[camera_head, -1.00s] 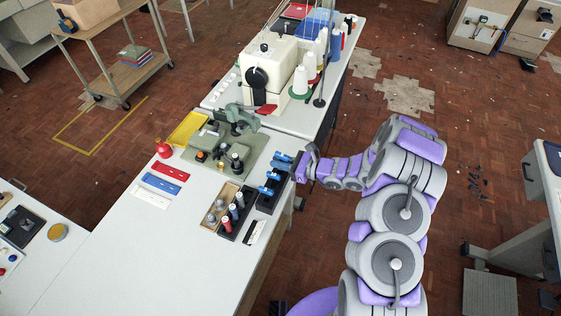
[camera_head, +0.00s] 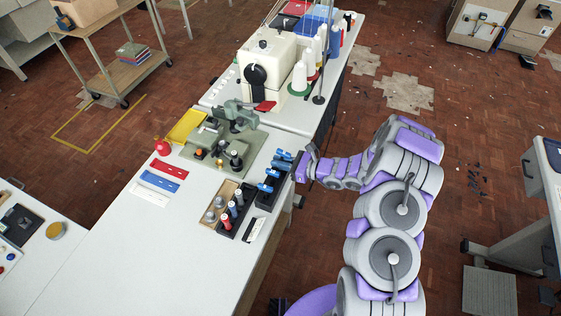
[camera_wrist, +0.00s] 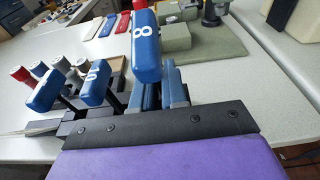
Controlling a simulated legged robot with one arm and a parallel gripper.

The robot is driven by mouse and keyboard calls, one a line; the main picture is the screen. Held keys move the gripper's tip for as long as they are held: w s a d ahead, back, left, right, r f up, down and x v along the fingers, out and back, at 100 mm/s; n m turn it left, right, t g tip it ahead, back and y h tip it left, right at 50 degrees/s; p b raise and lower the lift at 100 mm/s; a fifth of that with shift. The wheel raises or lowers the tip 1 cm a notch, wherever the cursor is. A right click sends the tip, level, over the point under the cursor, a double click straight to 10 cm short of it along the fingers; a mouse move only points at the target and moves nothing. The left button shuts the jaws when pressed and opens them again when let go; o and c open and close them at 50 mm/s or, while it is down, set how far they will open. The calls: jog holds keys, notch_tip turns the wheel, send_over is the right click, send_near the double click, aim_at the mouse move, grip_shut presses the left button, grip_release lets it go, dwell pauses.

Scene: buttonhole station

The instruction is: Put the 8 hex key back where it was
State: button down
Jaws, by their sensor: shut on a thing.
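The 8 hex key (camera_wrist: 146,45) has a blue handle marked with a white 8. In the wrist view it stands higher than the other two blue handles. My gripper (camera_wrist: 163,94) is shut on the key below its handle, over the table edge side of the black holder (camera_head: 262,205). The 10 hex key (camera_wrist: 95,84) and another blue-handled key (camera_wrist: 45,92) stand to its left in the holder. The lower end of the 8 key is hidden, so I cannot tell whether it is in a hole.
Red and grey-topped tools (camera_head: 227,222) stand in a neighbouring rack. The green buttonhole machine (camera_head: 232,130) sits behind, on the same table (camera_head: 120,235). A sewing machine (camera_head: 268,62) and thread cones are farther back. Open floor lies right of the table.

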jog(key=shift+f, duration=0.25)
jog(key=c, duration=1.5)
grip_release()
jog(key=shift+f, duration=0.1)
jog(key=shift+c, duration=0.2)
jog(key=shift+o, duration=0.7)
jog(key=shift+w, duration=0.2)
jog(key=o, duration=0.3)
jog(key=shift+a, duration=0.15)
jog(key=shift+r, duration=0.2)
jog(key=p+v, duration=0.3)
jog(key=v, duration=1.4)
jog(key=shift+d, duration=0.2)
